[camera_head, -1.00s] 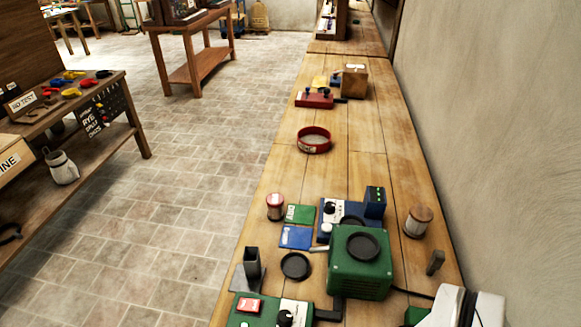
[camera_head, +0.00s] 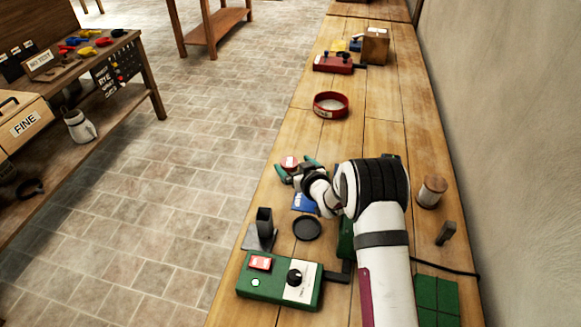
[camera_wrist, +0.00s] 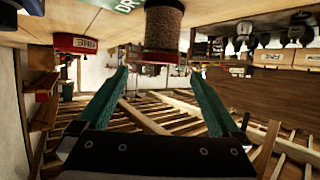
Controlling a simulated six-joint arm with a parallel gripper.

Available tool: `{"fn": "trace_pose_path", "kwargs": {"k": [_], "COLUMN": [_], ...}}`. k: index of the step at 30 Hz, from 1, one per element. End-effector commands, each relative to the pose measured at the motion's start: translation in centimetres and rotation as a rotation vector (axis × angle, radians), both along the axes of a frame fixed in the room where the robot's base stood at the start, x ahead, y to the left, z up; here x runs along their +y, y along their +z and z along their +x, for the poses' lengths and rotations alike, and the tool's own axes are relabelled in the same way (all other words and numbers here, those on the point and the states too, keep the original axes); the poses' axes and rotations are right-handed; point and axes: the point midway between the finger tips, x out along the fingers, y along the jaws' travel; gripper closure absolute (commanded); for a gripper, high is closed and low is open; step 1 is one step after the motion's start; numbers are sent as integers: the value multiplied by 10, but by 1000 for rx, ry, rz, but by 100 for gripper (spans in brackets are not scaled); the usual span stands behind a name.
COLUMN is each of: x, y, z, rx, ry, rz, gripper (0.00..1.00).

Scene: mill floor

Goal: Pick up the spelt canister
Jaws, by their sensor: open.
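A clear canister with a red lid and brown grain inside (camera_wrist: 163,28) shows upside down at the top of the wrist view, standing on the bench. I cannot read a label that says spelt. My gripper (camera_wrist: 160,73) is open and empty. Its fingertips point toward the canister, which appears just beyond them, not clasped. In the head view my gripper (camera_head: 294,166) is at the bench's left side, and my wrist hides part of the canister. A second canister with a wooden lid (camera_head: 432,191) stands at the right.
A red sieve ring (camera_head: 331,105) lies farther up the bench. A black dish (camera_head: 307,228), a blue card (camera_head: 305,202), a dark square post (camera_head: 264,222) and a green control box (camera_head: 279,284) are close on the near side. My arm covers the green machine. The bench's left edge is near.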

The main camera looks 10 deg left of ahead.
Motion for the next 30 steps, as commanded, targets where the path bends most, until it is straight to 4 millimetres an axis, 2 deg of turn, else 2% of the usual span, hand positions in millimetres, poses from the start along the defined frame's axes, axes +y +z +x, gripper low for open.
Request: {"fn": "trace_pose_path", "kwargs": {"k": [1,3,7,14,30], "x": [0,2,13,15,15], "y": [-13,-25,-31,-32,-32], "z": [-1,3,20,23,23], "rx": [4,1,-1,1,1], "ry": [0,0,-1,-2,-2], "rz": [-2,0,-1,-2,-2], "gripper": [0,0,0,0,95]}}
